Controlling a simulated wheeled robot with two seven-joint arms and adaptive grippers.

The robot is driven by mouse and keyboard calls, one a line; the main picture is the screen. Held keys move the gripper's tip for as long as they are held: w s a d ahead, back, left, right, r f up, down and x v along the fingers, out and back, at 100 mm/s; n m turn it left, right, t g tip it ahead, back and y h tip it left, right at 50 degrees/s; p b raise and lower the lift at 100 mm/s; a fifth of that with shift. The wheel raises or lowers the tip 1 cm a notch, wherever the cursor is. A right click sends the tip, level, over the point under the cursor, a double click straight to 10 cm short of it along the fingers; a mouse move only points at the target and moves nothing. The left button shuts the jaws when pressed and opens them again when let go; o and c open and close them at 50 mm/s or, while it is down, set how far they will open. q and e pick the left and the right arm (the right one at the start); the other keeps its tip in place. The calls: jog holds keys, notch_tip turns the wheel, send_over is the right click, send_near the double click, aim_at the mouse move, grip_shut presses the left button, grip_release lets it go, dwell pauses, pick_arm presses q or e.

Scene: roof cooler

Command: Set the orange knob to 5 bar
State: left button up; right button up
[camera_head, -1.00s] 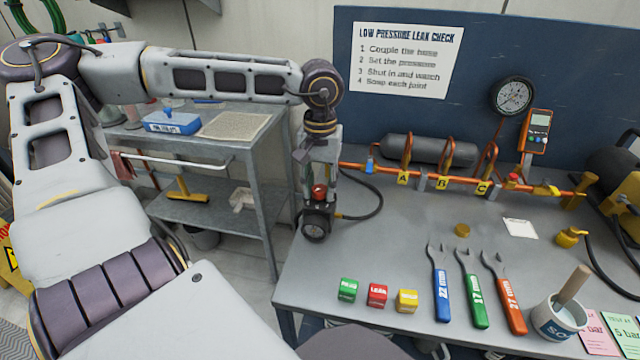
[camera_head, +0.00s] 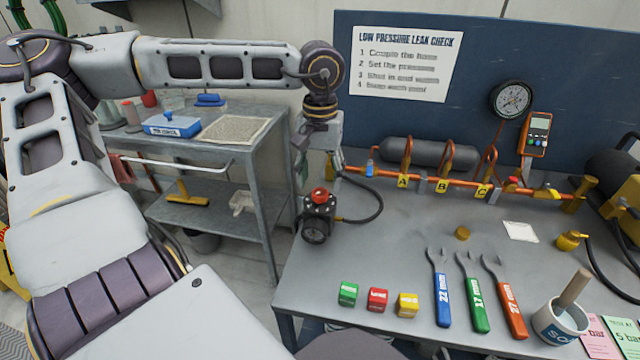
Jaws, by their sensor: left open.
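The orange-red knob (camera_head: 320,195) sits on top of a dark regulator block (camera_head: 318,214) at the left end of the bench. A small round gauge (camera_head: 314,235) is on the block's front; its reading is too small to tell. My left gripper (camera_head: 317,177) is open and empty, pointing down just above and behind the knob, apart from it as far as I can tell. A larger round gauge (camera_head: 513,98) stands at the back right; its scale is not readable. My right gripper is not in view.
A black hose (camera_head: 376,205) runs from the block to the orange pipe (camera_head: 440,183) behind. The bench middle (camera_head: 400,245) is clear.

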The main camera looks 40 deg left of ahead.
aim_at(320, 192)
pick_arm(q)
notch_tip(320, 192, up, 8)
jog(key=shift+r, duration=0.25)
jog(key=shift+s+f, duration=0.1)
dwell(0.8)
